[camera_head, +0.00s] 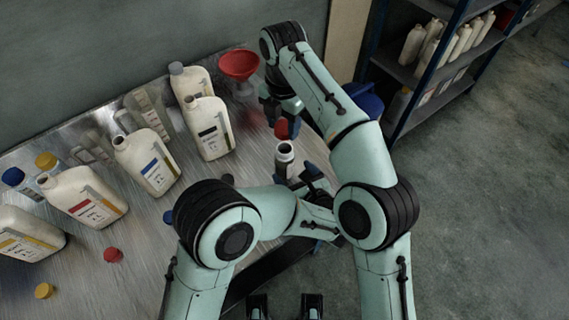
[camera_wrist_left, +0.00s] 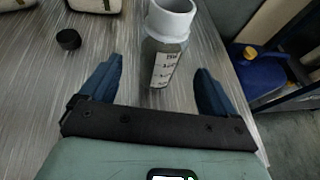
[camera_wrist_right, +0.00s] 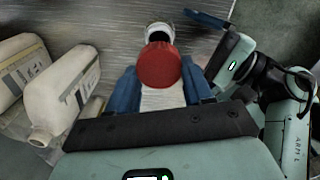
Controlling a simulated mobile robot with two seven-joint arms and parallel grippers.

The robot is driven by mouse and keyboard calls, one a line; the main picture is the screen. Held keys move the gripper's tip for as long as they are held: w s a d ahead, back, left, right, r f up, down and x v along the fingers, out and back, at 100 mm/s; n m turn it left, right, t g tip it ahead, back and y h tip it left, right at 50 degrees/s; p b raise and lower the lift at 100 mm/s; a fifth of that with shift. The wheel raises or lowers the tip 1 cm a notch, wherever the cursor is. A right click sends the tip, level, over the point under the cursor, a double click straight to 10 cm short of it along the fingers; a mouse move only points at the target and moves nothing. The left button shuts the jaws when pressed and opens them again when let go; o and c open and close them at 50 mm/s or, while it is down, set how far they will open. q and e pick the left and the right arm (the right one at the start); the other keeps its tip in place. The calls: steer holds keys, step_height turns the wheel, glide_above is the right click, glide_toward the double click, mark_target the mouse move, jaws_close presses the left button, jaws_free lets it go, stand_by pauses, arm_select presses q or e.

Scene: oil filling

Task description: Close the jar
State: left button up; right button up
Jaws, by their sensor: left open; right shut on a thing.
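The open jar (camera_head: 284,152) has a pale neck and a clear, marked body, and stands upright near the table's right edge. In the left wrist view the jar (camera_wrist_left: 165,60) is between and slightly beyond the fingertips of my open left gripper (camera_wrist_left: 159,70), apart from both fingers. My right gripper (camera_wrist_right: 160,68) is shut on a red lid (camera_wrist_right: 159,64). In the head view the red lid (camera_head: 281,129) shows just behind the jar's mouth. In the right wrist view the jar (camera_wrist_right: 158,32) is just beyond the lid, which is apart from its mouth.
Several pale oil bottles (camera_head: 150,165) stand on the left and back of the table (camera_head: 150,225). A red funnel (camera_head: 239,65) stands at the back. A dark cap (camera_wrist_left: 68,39), a red cap (camera_head: 113,254) and a yellow cap (camera_head: 44,290) lie loose. A shelf (camera_head: 440,60) stands at the right.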

arm_select(q)
steer(key=x, duration=0.6)
steer(key=shift+w, duration=0.15)
steer(key=c, duration=1.5)
arm_select(e)
glide_above(283, 149)
steer(key=shift+f, duration=2.5)
steer(key=shift+f, duration=0.85)
steer(key=shift+f, duration=0.6)
